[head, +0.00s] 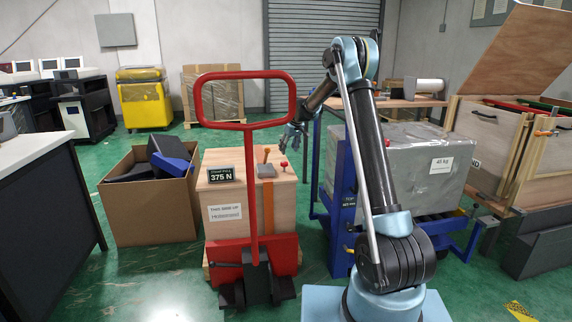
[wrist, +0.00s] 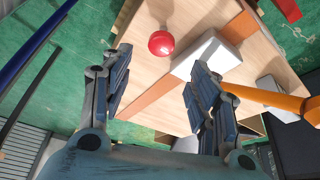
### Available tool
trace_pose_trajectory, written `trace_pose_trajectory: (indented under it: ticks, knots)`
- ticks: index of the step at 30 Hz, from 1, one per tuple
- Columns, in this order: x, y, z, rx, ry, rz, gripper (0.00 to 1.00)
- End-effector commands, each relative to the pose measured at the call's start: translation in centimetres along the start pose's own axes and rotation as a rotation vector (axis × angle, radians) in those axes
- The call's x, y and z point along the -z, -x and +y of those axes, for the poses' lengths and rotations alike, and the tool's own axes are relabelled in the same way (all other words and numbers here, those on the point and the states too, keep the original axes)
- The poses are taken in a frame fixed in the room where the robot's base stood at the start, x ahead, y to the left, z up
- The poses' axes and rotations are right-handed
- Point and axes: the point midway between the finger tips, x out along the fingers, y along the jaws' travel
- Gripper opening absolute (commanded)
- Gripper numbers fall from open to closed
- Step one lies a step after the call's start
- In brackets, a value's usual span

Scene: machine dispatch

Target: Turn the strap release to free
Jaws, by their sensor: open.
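A wooden crate (head: 225,194) stands on a red pallet truck, with an orange strap (head: 268,213) running down its front. On its top are an orange lever (head: 266,155), a grey block (head: 266,171) and a small red knob (head: 284,166). I cannot tell for certain which is the strap release. My gripper (head: 291,138) is above the crate's back right part. In the wrist view my gripper (wrist: 158,58) is open and empty. The red knob (wrist: 162,43) shows between and beyond the fingertips. The pale block (wrist: 210,55) and orange lever (wrist: 270,98) are by the right finger, which partly covers them.
A sign (head: 221,174) on the crate reads 375 N. The red truck handle (head: 246,74) rises in front of the crate. A cardboard box (head: 151,212) stands left of it. A blue stand with a grey wrapped load (head: 410,160) is to the right.

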Motion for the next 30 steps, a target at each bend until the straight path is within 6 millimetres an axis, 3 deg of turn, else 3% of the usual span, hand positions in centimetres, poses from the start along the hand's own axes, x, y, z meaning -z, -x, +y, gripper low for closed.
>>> trace_pose_trajectory:
  ticks: [15,21,30]
  knots:
    - [0.0,-8.2,-0.1,0.000,0.000,0.000,0.55]
    - [0.0,-9.5,-0.1,0.000,0.000,0.000,0.55]
    - [0.0,-9.8,0.0,0.000,0.000,0.000,0.55]
